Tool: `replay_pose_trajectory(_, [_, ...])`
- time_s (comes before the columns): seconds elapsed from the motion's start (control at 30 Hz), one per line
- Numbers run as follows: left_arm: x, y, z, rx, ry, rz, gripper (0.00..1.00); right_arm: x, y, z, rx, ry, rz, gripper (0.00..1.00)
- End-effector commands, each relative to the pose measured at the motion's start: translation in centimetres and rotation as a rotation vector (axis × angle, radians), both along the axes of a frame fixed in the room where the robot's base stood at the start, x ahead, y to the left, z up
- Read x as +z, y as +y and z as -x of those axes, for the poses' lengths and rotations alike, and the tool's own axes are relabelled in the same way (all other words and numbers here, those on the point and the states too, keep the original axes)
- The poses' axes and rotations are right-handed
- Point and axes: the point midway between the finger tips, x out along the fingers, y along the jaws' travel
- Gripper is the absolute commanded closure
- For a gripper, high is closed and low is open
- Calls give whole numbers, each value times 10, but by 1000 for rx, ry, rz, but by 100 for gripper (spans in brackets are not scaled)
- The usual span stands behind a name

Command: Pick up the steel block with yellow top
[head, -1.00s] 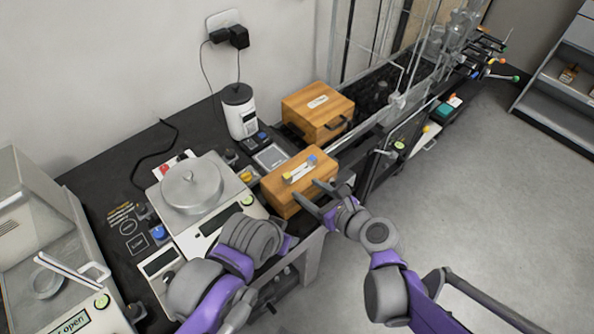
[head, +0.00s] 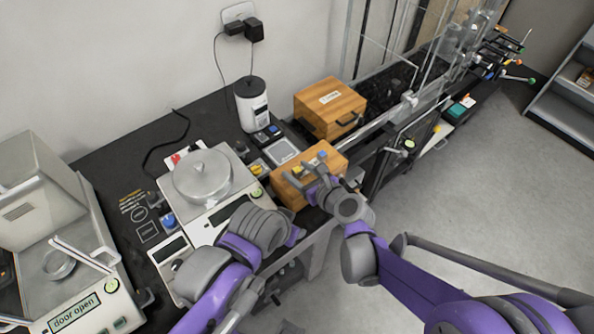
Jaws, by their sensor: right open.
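A small block with a yellow top (head: 298,170) lies on the near wooden box (head: 287,197); its sides are mostly hidden by the gripper, so I cannot tell the metal. A blue-topped piece (head: 322,155) is beside it on the same box. A larger yellow-topped piece (head: 257,170) stands on the table between the scale and the box. My right gripper (head: 306,181) is open above the near box, its fingers close around the small yellow-topped block. I cannot tell if they touch it. My left arm reaches in front of the scale; its fingers do not show.
The balance with a round steel lid (head: 203,175) stands left of the near box. A second wooden box (head: 329,107) and a white canister (head: 252,104) stand behind. An open-door balance (head: 60,255) is far left. Glass panels rise at the right rear.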

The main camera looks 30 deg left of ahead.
Motion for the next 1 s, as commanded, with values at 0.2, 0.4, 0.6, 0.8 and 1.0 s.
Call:
replay_pose_trajectory(0.2, [0,0,0,0,0,0,50,0,0,0,0,0,0,61])
replay_pose_trajectory(0.4, [0,0,0,0,0,0,50,0,0,0,0,0,0,97])
replay_pose_trajectory(0.6, [0,0,0,0,0,0,50,0,-1,0,0,0,0,100])
replay_pose_trajectory(0.8, [0,0,0,0,0,0,50,1,0,0,0,0,0,100])
replay_pose_trajectory(1.0, [1,0,0,0,-1,0,50,11,0,0,0,0,0,100])
